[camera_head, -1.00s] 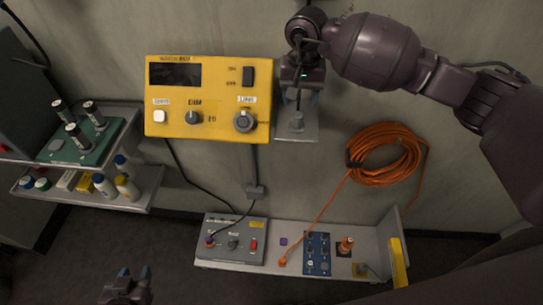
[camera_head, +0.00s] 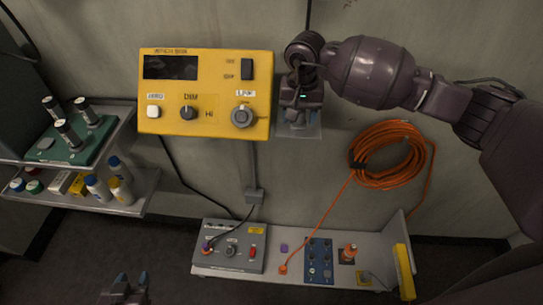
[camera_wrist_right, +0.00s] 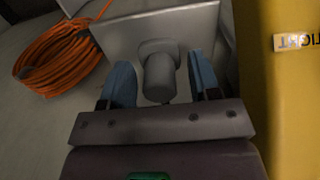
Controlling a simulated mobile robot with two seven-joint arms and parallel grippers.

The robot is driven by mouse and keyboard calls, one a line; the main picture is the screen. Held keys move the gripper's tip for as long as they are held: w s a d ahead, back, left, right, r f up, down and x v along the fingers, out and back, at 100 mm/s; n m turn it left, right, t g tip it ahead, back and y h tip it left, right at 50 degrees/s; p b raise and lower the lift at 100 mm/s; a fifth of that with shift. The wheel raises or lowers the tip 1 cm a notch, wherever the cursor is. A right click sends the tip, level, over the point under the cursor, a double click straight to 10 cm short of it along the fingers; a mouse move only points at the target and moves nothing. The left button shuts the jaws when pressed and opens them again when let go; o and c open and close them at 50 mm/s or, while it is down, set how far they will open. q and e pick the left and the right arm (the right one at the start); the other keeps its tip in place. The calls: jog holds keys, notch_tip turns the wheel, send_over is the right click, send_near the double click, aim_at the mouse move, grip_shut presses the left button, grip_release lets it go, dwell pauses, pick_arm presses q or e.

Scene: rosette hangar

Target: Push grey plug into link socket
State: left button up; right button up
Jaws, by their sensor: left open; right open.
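The yellow panel (camera_head: 205,128) hangs on the wall, with a round grey socket (camera_head: 242,116) under a LINK label. A grey plate (camera_head: 311,131) is mounted to its right. In the head view the right gripper (camera_head: 300,108) covers the plug. My left gripper (camera_head: 130,285) is open and empty at the bottom left, above the floor.
An orange cable coil (camera_head: 387,155) hangs right of the plate, its lead running to a lower shelf (camera_head: 335,277). A grey control box (camera_head: 229,245) sits on that shelf. A rack (camera_head: 140,186) with several bottles and cylinders stands left. The wall between is mostly clear.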

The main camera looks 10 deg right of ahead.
pick_arm(q)
jog(key=shift+s, duration=0.2)
jog(key=shift+s+f, duration=0.2)
jog(key=shift+f, duration=0.1)
jog(key=shift+f+b, duration=0.2)
jog(key=shift+b, duration=0.1)
jog(key=shift+w+r, duration=0.1)
jog(key=shift+w, duration=0.2)
jog(key=shift+s+f+b, duration=0.1)
jog(key=shift+f+b, duration=0.2)
jog(key=shift+f, duration=0.05)
jog(key=shift+s+f, duration=0.15)
jog(key=shift+s, duration=0.1)
dwell(0.3)
pick_arm(e)
grip_shut()
pick_arm(q)
jog(key=shift+w, duration=0.2)
